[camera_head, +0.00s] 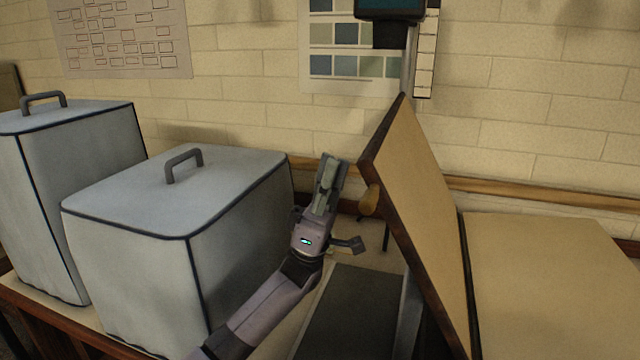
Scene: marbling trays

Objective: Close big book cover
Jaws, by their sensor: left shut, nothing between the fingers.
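The big book stands open in the head view. Its tan cover (422,200) is raised and tilted steeply, with a dark edge facing left. The flat tan part (545,275) lies to the right of the dark hinge line. A rounded tan knob (370,201) sticks out from the cover's left side. My left gripper (331,165) is shut and empty, pointing up, just left of the cover and apart from it. My right gripper is not in view.
Two pale covered boxes with dark piping and grey handles stand at left, a nearer one (175,205) and a farther one (75,150). A dark flat panel (350,310) lies below the gripper. A brick wall with charts is behind.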

